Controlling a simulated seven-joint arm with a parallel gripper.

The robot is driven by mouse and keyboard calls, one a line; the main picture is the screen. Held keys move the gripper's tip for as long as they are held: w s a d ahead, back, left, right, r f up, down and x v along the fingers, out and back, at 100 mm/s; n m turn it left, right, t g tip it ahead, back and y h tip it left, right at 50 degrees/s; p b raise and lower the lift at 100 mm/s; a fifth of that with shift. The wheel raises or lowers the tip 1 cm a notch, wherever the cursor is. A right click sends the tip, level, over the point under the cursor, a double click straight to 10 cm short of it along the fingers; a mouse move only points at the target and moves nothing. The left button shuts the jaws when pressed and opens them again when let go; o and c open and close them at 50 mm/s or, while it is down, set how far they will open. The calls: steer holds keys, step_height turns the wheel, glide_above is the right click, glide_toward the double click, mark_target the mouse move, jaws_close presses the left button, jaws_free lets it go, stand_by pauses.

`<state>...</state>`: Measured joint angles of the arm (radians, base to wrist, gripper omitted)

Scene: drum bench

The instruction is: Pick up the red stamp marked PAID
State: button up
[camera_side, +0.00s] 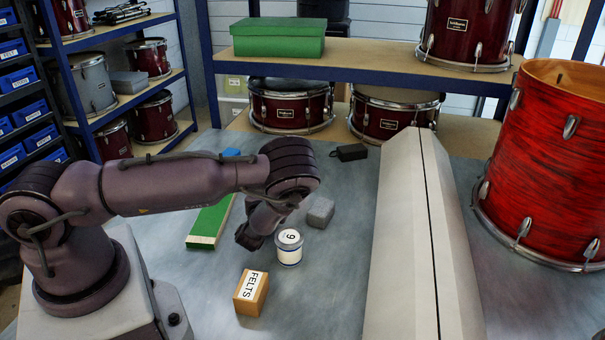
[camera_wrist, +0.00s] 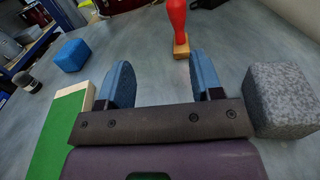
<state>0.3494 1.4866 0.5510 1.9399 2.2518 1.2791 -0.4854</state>
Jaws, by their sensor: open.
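A stamp with a red handle and a wooden base (camera_wrist: 180,32) stands on the bench at the top of the wrist view, ahead of my fingertips and apart from them. Its marking cannot be read. In the side view I cannot make out the stamp; my arm may hide it. My gripper (camera_wrist: 164,78) is open, with two blue finger pads and nothing between them. In the side view my gripper (camera_side: 250,238) is low over the bench, left of a can labelled 9 (camera_side: 289,248).
A grey block (camera_wrist: 286,98) sits right of my gripper, a green-topped bar (camera_wrist: 62,140) and blue block (camera_wrist: 73,55) to its left. A FELTS box (camera_side: 251,293) lies in front. A long pale case (camera_side: 405,260) and red drum (camera_side: 545,160) fill the right.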

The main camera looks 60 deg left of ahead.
steer(key=shift+w+d+f+m+t+h, duration=0.15)
steer(key=shift+w+d+m+t+h, duration=0.15)
steer(key=shift+w+d+h, duration=0.2)
steer(key=shift+w+a, duration=0.1)
steer(key=shift+w, duration=0.15)
steer(key=x, duration=1.2)
steer(key=shift+w+f, duration=0.15)
steer(key=shift+w, duration=0.1)
steer(key=shift+c, duration=0.2)
steer(key=c, duration=0.9)
